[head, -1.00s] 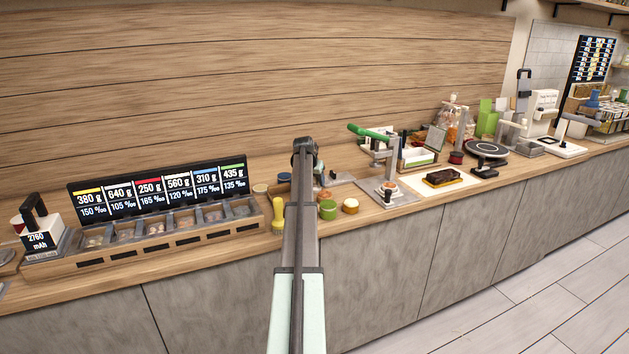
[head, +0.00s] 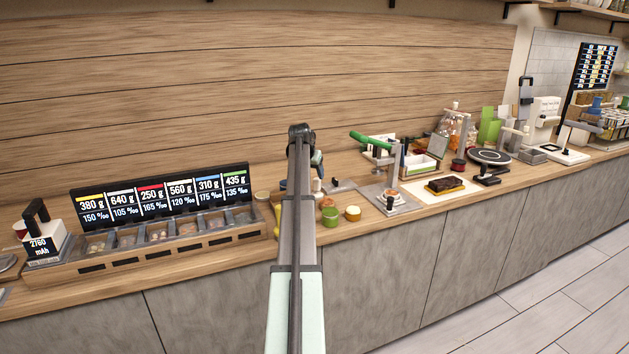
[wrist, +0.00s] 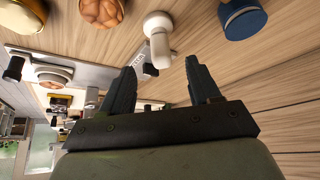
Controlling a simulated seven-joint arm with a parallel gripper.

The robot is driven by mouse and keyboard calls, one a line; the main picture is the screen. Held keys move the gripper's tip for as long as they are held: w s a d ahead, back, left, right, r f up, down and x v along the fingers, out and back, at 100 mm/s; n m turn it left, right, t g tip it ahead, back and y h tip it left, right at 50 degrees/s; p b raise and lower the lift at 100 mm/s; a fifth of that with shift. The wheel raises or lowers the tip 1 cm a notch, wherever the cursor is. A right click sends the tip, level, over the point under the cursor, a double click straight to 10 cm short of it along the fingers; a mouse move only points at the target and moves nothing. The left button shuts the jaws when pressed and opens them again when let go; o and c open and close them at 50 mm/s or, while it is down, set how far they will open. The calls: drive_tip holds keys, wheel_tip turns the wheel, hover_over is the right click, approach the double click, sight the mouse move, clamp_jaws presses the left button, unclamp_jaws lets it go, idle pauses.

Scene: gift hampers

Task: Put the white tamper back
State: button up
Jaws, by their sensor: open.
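The white tamper (wrist: 158,28) stands upright on the counter in the wrist view, with a rounded white head and a narrower white shaft. My gripper (wrist: 160,65) is open, and the tamper's near end appears between its two dark fingertips without visible contact on either side. A small labelled grey plate (wrist: 139,58) with a dark knob lies just beside the tamper. In the head view my arm hides most of this spot, and a small white shape (head: 317,185) beside the arm may be the tamper.
A blue-lidded jar (wrist: 244,20) and a brown fluted item (wrist: 101,11) flank the tamper. Green (head: 330,216) and amber (head: 352,213) jars stand right of my arm. A green-handled press (head: 371,140) is farther right; a bin row with a display (head: 160,196) is left.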

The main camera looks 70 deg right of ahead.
drive_tip(key=shift+v, duration=1.3)
